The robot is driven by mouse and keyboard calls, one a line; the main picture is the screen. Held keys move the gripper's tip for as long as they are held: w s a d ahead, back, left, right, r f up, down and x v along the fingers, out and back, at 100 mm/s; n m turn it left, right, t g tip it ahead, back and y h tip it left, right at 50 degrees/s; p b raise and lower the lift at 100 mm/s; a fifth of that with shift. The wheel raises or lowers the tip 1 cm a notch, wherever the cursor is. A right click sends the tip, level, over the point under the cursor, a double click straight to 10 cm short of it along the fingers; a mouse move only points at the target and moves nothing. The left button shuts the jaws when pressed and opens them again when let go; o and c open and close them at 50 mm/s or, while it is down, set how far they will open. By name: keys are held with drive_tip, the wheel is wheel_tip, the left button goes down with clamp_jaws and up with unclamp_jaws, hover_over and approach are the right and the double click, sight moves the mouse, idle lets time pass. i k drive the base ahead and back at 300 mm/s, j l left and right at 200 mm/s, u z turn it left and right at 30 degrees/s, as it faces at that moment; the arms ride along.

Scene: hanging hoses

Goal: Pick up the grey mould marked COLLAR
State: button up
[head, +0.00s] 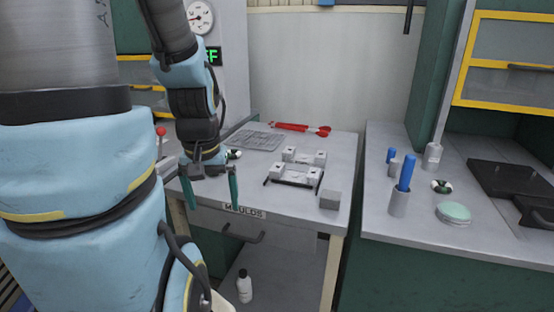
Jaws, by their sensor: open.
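Several small light-grey blocks (312,177) that look like moulds sit in or on a dark-framed rack (290,183) on the grey bench (257,196). A larger plain-looking grey block (330,200) stands apart near the bench's front right corner. Any marks on the blocks are too small to read, so I cannot tell which is COLLAR. My gripper (213,204) is open, with its two teal fingers pointing down and wide apart. It appears empty, over the bench's front left part, left of the rack and blocks.
A grey grid tray (257,140) and a red tool (300,128) lie at the bench's back. A drawer labelled MOULDS (245,211) is below. The right counter (400,230) holds a blue-handled item in a cup (399,203) and a green-lidded tin (453,213).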

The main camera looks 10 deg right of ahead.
sight(278, 171)
drive_tip(key=l+u, duration=0.15)
drive_tip(key=u, duration=1.35)
drive_tip(key=k+l+u, duration=0.15)
drive_tip(key=k, duration=0.75)
